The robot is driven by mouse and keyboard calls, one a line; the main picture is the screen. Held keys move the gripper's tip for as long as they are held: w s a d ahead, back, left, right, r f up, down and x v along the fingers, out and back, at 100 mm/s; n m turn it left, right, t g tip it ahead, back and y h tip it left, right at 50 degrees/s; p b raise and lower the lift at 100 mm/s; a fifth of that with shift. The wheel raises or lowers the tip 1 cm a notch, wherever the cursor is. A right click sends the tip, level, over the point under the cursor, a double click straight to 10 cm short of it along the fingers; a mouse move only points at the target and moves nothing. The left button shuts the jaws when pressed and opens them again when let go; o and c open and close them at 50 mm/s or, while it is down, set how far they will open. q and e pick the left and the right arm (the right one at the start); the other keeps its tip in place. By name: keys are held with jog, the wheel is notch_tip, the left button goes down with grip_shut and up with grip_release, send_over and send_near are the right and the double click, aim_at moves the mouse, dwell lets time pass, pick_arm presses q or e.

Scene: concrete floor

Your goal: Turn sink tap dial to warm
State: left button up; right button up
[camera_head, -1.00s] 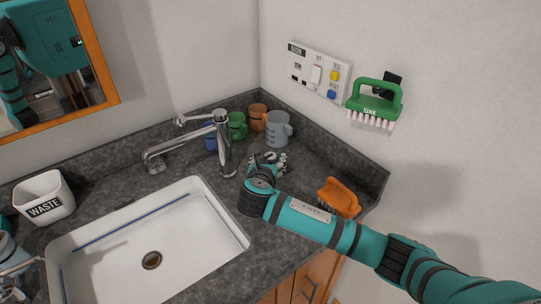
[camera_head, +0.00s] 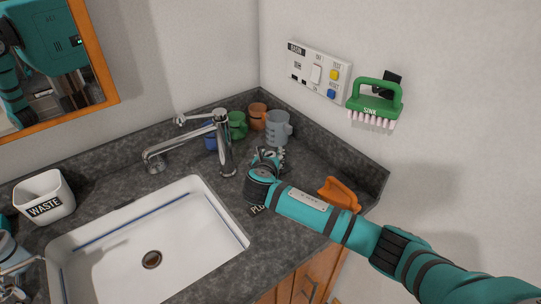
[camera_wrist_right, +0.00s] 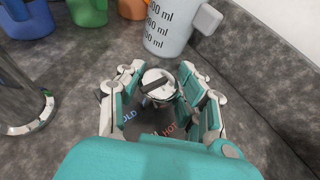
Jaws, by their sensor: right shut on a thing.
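The tap dial (camera_wrist_right: 158,84) is a round, pale knob with a dark bar on top, on the counter right of the tap. A dark plate beside it carries a blue COLD label (camera_wrist_right: 127,117) and a red HOT label (camera_wrist_right: 168,131), both partly hidden by my gripper. My right gripper (camera_wrist_right: 157,92) has its fingers on both sides of the dial and is shut on it. In the head view my right gripper (camera_head: 267,157) hides most of the dial. The chrome tap (camera_head: 225,145) stands left of it.
A grey measuring jug (camera_head: 278,128) stands close behind my right gripper, beside brown, green and blue mugs. The white basin (camera_head: 190,230) is open at left. A wall and upstand close the right side.

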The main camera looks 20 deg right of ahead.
jog(key=c, duration=0.3)
jog(key=n+y+p, duration=0.1)
jog(key=p, duration=0.1)
jog(key=n+y+p, duration=0.1)
jog(key=n+t+y+p, duration=0.1)
jog(key=y+p, duration=0.1)
jog(key=shift+d+r+n+p, duration=0.1)
jog(key=shift+r+n+p, duration=0.15)
jog(key=shift+n+p, duration=0.15)
jog(key=n+y+p, duration=0.2)
jog(key=n+y, duration=0.1)
jog(key=shift+f+y, duration=0.1)
jog(key=shift+y, duration=0.2)
jog(key=shift+f+n+y+p, duration=0.15)
jog(key=shift+n+y+p, duration=0.25)
jog(key=shift+n+y, duration=0.6)
jog(key=shift+y, duration=0.3)
jog(key=o, duration=1.2)
